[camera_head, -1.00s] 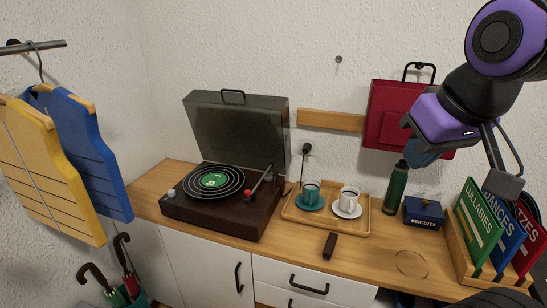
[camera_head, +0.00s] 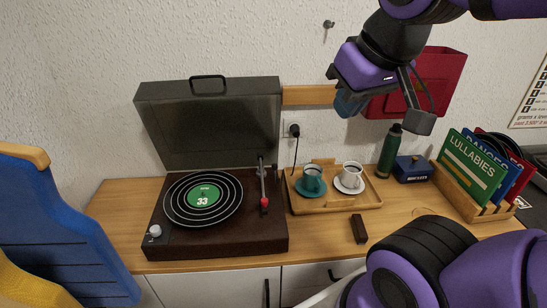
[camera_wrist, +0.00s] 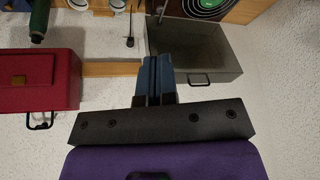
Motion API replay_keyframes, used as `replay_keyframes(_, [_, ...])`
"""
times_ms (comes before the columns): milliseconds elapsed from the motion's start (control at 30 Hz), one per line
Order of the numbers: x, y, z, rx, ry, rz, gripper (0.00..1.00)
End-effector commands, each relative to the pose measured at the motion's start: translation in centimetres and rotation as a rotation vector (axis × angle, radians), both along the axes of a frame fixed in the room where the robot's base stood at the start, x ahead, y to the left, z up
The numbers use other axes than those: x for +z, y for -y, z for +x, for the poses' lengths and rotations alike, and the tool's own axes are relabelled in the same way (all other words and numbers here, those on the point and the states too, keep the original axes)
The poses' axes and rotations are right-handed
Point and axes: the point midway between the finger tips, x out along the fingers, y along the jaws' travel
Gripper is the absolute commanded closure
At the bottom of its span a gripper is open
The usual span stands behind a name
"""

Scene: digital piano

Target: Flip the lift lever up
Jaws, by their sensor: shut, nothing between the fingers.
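The record player (camera_head: 220,243) stands on the wooden counter with its dark lid raised; it also shows partly at the top right of the wrist view (camera_wrist: 198,48). A black record with a green label (camera_head: 203,197) lies on its platter. The tonearm (camera_head: 263,182) with a red head lies along the platter's right side. The small lift lever cannot be made out in either view. My gripper (camera_head: 349,103) is shut and empty, with blue fingers. It is in the air, right of the lid and well above the counter. The wrist view shows its fingers together (camera_wrist: 153,62).
A wooden tray (camera_head: 335,203) with two cups sits right of the player, and a dark block (camera_head: 359,228) lies in front. A green bottle (camera_head: 390,150), a blue tin (camera_head: 412,168) and a record rack (camera_head: 470,205) stand farther right. A red bag (camera_head: 440,85) hangs behind my arm.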

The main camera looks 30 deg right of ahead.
Motion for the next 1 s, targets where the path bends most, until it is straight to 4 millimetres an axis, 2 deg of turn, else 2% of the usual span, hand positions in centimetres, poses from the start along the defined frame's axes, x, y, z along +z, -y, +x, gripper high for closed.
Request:
replay_keyframes(333, [0.0, 0.0, 0.1, 0.001, -0.001, 0.0, 1.0])
replay_keyframes(467, [0.0, 0.0, 1.0, 0.017, -0.022, 0.004, 1.0])
replay_keyframes(567, [-0.1, 0.1, 2.6, 0.05, -0.059, 0.011, 1.0])
replay_keyframes(767, [-0.8, 0.6, 7.7, 0.151, -0.146, 0.045, 1.0])
replay_keyframes(1000, [-3.1, 2.3, 14.2, 0.273, -0.217, 0.113, 1.0])
